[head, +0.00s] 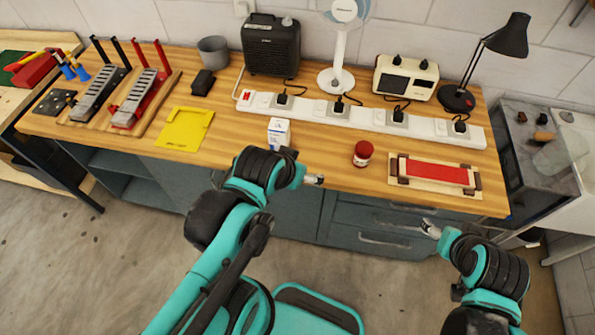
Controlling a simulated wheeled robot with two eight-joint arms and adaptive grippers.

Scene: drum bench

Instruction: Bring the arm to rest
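My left arm reaches up from the bottom of the head view, and its gripper (315,180) is over the front edge of the wooden bench (330,174), between a small white carton (279,132) and a red-lidded jar (363,153). It appears to hold nothing. My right arm comes in at the lower right. Its gripper (430,229) is in front of the bench drawers, below a red strip on a wooden board (435,173), and also appears empty. Both fingertips are too small to show whether they are open or shut.
A long white power strip (360,118) with several plugs crosses the bench. Behind it stand a black heater (271,45), a fan (336,79), a cream device (406,77) and a black lamp (457,98). A yellow tray (185,128) and pedals (135,98) are left.

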